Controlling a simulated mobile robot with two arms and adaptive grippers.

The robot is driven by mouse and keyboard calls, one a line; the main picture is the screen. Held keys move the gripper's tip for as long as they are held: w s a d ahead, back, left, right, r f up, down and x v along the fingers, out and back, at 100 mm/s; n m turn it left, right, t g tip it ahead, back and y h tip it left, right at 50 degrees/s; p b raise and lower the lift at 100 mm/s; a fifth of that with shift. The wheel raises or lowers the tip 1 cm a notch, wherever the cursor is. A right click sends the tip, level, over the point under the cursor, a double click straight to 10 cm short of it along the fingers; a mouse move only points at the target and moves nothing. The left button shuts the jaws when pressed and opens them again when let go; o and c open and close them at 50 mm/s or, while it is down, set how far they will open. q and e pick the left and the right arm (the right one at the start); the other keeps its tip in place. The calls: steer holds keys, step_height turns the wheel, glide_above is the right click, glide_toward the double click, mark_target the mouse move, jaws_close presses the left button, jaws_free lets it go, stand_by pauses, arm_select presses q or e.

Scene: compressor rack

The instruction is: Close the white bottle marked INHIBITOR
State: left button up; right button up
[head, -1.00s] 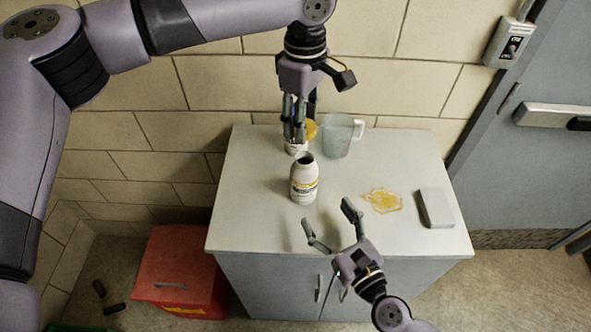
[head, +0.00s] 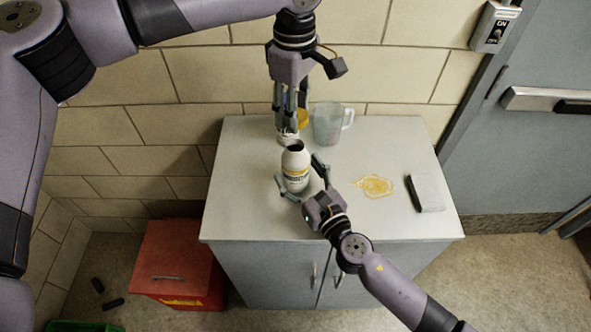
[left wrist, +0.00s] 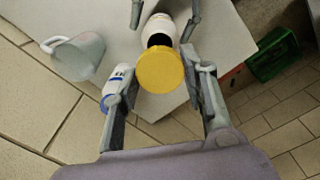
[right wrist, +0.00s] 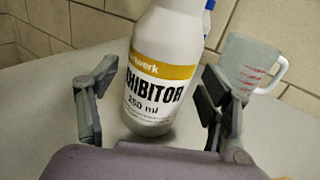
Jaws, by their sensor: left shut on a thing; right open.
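The white INHIBITOR bottle (head: 295,170) stands upright and uncapped on the cabinet top, its dark mouth showing. In the right wrist view its label (right wrist: 158,85) has a yellow band. My right gripper (head: 299,178) is open low at the bottle, one finger on each side; the right wrist view shows gaps between the fingers and the bottle. My left gripper (head: 288,122) is shut on a yellow cap (left wrist: 160,72), behind and above the bottle. In the head view the fingers partly hide the cap (head: 303,122). In the left wrist view the cap overlaps the bottle (left wrist: 161,27).
A second white bottle with blue parts (left wrist: 117,88) stands behind, near the left gripper. A clear measuring jug (head: 328,125) is beside it.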

steer(key=shift+x, duration=0.85)
steer(key=shift+s, duration=0.1)
jaws_close()
arm_select(q)
steer(key=shift+f, duration=2.45)
